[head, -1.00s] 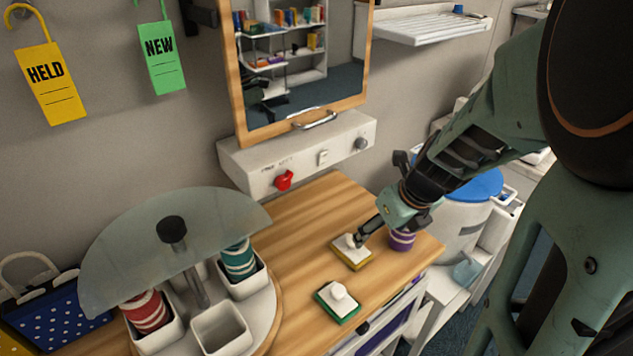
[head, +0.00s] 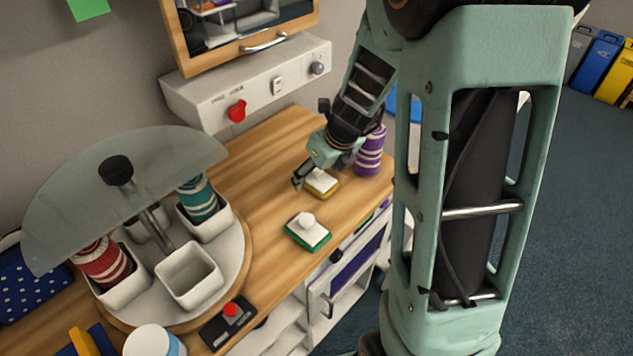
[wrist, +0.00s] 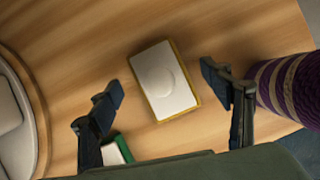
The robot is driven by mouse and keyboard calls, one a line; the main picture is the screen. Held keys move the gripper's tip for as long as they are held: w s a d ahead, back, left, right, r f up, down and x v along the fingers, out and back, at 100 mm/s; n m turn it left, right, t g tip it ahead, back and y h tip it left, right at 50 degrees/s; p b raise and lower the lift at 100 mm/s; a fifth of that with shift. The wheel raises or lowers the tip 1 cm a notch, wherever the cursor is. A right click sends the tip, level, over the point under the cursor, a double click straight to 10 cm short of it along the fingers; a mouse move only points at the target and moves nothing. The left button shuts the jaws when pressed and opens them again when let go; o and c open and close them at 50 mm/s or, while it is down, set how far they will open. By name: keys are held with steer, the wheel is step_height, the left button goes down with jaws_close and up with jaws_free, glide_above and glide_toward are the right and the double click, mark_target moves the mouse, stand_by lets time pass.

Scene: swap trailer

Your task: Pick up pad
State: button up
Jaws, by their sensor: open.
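Two white pads with round knobs lie on the wooden counter. The yellow-edged pad (head: 322,184) is farther back; in the wrist view it (wrist: 163,84) lies between my spread fingers. The green-edged pad (head: 306,233) is nearer the front; a corner of it (wrist: 117,151) shows beside my left finger in the wrist view. My gripper (head: 301,178) is open and empty, above the yellow-edged pad. In the head view my gripper hides part of that pad's far side.
A purple striped roll (head: 370,152) stands just right of my gripper, also close in the wrist view (wrist: 291,88). A round carousel (head: 236,262) with cups and a glass disc fills the left. A red-button box (head: 228,323) sits at the counter's front.

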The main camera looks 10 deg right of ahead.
steer(key=shift+w+a+f, duration=0.1)
steer(key=shift+w+f, duration=0.05)
steer(key=shift+f, duration=0.35)
steer(key=shift+r, duration=0.1)
steer(key=c, duration=1.2)
steer(key=shift+c, duration=0.2)
step_height(320, 180, up, 10)
steer(key=p, duration=0.4)
steer(key=o, duration=0.5)
steer(key=c, duration=0.4)
steer(key=shift+o, duration=0.2)
